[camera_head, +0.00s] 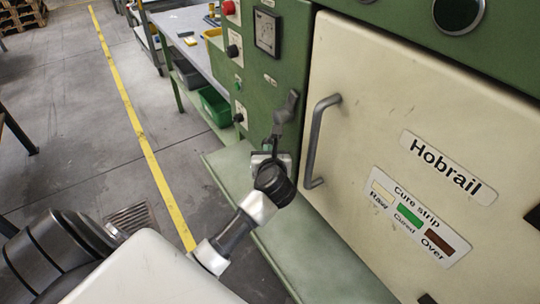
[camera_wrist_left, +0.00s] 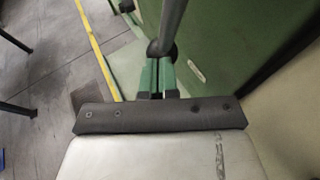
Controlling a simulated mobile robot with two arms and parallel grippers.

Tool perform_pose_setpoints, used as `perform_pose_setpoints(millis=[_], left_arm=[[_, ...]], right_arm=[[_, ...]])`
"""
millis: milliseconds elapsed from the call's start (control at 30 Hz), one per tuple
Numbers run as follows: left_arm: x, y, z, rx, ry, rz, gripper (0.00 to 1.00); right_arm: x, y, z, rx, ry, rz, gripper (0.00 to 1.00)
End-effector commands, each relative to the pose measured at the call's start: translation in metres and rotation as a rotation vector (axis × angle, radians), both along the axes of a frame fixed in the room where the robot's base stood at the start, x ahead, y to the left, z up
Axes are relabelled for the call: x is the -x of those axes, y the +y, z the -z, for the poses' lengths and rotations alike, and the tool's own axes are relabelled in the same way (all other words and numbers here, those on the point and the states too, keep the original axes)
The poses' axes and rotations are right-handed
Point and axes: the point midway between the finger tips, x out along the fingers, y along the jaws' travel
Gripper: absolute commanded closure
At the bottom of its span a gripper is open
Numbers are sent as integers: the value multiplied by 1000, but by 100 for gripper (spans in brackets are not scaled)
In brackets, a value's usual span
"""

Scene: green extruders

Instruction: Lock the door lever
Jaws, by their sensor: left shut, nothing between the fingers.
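The door lever (camera_head: 284,112) is a grey handle on the green panel, just left of the cream door (camera_head: 400,130) marked "Hobrail". It slants down toward my left gripper (camera_head: 269,150). In the left wrist view a grey bar (camera_wrist_left: 171,28), which appears to be the lever, comes down to a dark rounded end right at the tips of the green fingers (camera_wrist_left: 158,76). The fingers are shut with nothing between them. I cannot tell whether they touch the lever. The door looks closed. My right gripper is not in view.
A fixed grey pull handle (camera_head: 316,140) stands out from the door, right of the lever. A red button (camera_head: 229,8), black knobs and a gauge (camera_head: 267,32) are on the panel. A workbench (camera_head: 185,25) with a green bin (camera_head: 215,105) is behind.

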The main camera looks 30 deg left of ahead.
Motion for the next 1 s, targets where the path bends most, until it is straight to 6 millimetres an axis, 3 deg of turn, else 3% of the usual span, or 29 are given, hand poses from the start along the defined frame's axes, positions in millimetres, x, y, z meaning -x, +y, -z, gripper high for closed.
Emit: perform_pose_setpoints(millis=[267,433,800,1000], left_arm=[[-5,13,4,-111,-48,-3,100],[-11,27,4,-247,-104,-3,100],[-24,58,-14,-570,-237,-2,100],[-27,65,-25,-665,-276,-1,100]], right_arm=[[0,0,23,0,0,0,57],[0,-1,48,1,0,0,57],[0,-1,104,1,1,0,57],[0,-1,118,1,1,0,57]])
